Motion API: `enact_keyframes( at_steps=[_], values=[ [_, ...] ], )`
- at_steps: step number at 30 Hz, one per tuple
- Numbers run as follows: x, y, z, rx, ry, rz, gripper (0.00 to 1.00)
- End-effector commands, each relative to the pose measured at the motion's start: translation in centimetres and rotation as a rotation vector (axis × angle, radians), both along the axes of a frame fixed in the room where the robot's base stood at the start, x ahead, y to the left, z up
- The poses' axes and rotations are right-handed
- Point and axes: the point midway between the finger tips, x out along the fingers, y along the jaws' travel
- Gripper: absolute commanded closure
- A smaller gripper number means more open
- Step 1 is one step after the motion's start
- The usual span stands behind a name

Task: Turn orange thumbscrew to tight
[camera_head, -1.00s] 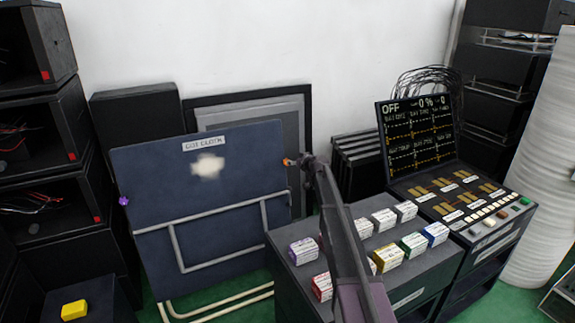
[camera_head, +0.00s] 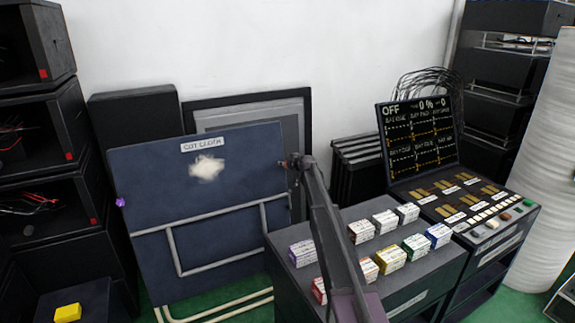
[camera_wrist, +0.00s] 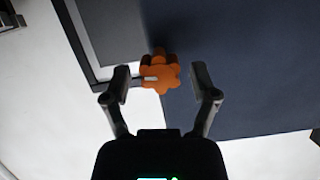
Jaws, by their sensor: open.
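The orange thumbscrew (camera_wrist: 161,76) is a lobed knob with a light mark on its face, at the edge of the dark blue panel labelled "COT CLOTH" (camera_head: 230,180). In the wrist view it lies between the two fingers of my gripper (camera_wrist: 161,84), which are open, with a gap on each side. In the head view my gripper (camera_head: 297,162) is at the panel's upper right edge and hides most of the thumbscrew. A purple knob (camera_head: 120,202) sits at the panel's left edge.
A console (camera_head: 470,200) with a screen reading OFF stands at right. Several small labelled boxes (camera_head: 386,220) stand on the dark cabinet (camera_head: 300,268) below my arm. Black shelves are at left, with a yellow block (camera_head: 67,313) low down. A white wall is behind.

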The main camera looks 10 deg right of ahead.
Motion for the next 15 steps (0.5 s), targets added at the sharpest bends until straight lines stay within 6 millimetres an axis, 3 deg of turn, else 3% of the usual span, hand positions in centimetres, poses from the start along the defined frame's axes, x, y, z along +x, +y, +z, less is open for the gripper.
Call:
enact_keyframes(
  at_steps=[2,9,15],
  values=[
    [-0.01,0.02,0.0,0.0,0.0,0.0,0.3],
    [-0.01,0.03,0.0,0.0,0.0,0.0,1.0],
    [0.03,0.04,0.01,0.003,0.0,0.0,1.0]
  ],
)
